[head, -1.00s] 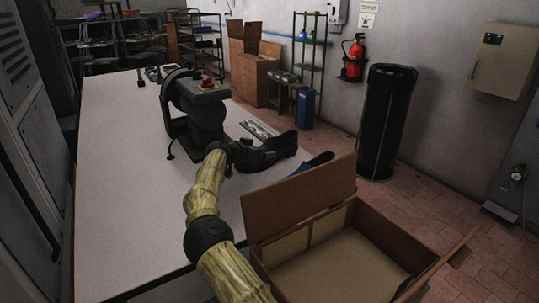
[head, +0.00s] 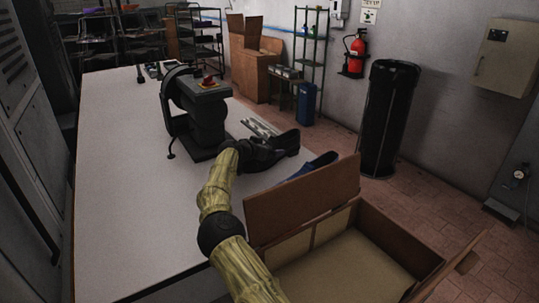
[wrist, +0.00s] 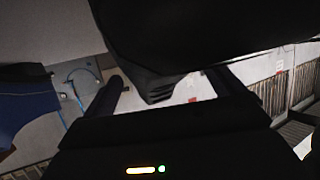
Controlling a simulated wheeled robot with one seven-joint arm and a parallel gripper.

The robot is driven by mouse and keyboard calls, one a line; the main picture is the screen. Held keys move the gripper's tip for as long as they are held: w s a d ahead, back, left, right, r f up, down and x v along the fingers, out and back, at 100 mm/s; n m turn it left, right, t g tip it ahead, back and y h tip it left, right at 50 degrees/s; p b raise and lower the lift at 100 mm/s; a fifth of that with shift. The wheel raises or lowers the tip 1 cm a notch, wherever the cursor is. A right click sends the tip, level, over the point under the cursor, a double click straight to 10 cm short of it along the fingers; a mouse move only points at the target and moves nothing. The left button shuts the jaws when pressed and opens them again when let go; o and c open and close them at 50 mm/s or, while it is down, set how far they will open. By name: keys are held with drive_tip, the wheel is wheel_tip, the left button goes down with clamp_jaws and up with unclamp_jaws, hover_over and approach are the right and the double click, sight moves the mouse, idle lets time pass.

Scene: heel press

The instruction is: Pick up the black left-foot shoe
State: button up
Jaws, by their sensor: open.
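The black shoe (head: 287,141) lies on the white table, right of the heel press, and its near part is partly hidden by my gripper. In the wrist view the dark shoe (wrist: 200,40) fills the top, with its ridged lower end reaching down between my two fingers. My gripper (head: 262,158) is at the near end of the shoe. In the wrist view its fingers (wrist: 168,84) are apart, one on each side of the shoe's end, with gaps showing. I cannot tell whether either finger touches the shoe.
The heel press (head: 200,112) stands left of the shoe. A blue item (head: 318,163), partly hidden, lies behind the raised flap of an open cardboard box (head: 380,215) at front right. Grey metal pieces (head: 262,127) lie beyond the shoe. The table's left side is clear.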

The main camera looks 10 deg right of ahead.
drive_tip(key=shift+s, duration=0.15)
drive_tip(key=c, duration=2)
drive_tip(key=shift+r, duration=0.1)
drive_tip(key=shift+r, duration=0.1)
